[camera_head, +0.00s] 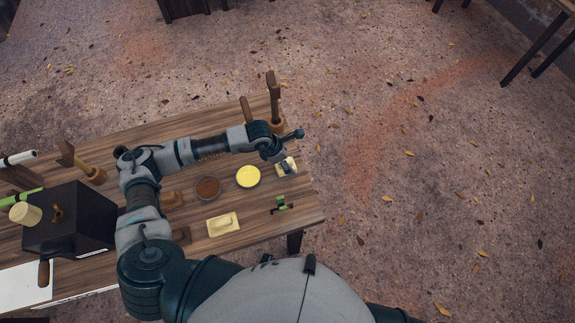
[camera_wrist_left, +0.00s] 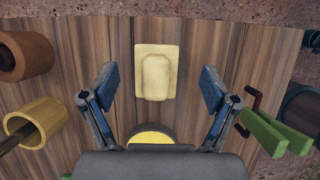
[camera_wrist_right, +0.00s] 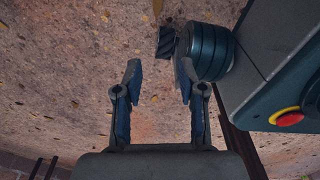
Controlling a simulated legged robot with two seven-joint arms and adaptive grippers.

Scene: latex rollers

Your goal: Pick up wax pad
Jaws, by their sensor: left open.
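A cream pad with a raised block on a flat base, which looks like the wax pad (camera_head: 291,164), lies near the table's right end in the head view. My left gripper (camera_head: 284,160) is over it and partly hides it. In the left wrist view the pad (camera_wrist_left: 155,72) lies flat between and beyond the open fingers of the left gripper (camera_wrist_left: 157,80), untouched. A similar cream pad (camera_head: 222,224) lies nearer my body. My right gripper (camera_wrist_right: 158,80) is open and empty, facing the ground away from the table.
A yellow round tin (camera_head: 248,176) and a brown round tin (camera_head: 208,187) are left of the pad. A green tool (camera_head: 281,205) lies on its near side. Cups holding tools (camera_head: 275,122) stand on the far side. A black box (camera_head: 68,222) is at left.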

